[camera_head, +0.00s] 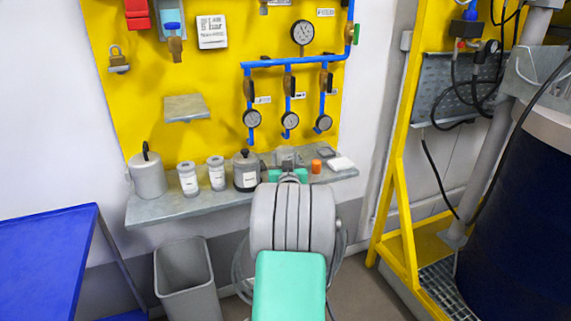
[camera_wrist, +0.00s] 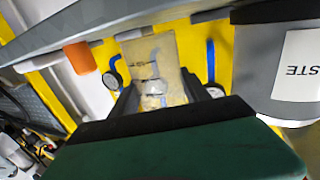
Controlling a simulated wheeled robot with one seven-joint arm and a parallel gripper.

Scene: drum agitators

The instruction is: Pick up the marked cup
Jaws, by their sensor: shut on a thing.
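A see-through cup (camera_wrist: 160,52) sits between the dark fingers of my gripper (camera_wrist: 155,100) in the wrist view. In the head view the cup (camera_head: 286,155) is a pale, small shape at the shelf, just beyond my gripper (camera_head: 288,174). My gripper is shut on the cup. My arm hides part of the shelf below it. I cannot tell whether the cup still touches the shelf.
On the grey shelf (camera_head: 160,208), a dark-lidded labelled canister (camera_head: 246,171) stands close left of my gripper. Two labelled jars and a grey pot (camera_head: 148,176) stand further left. An orange cylinder (camera_head: 316,166) and a white block (camera_head: 341,163) are close right. Gauges and blue pipes hang above.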

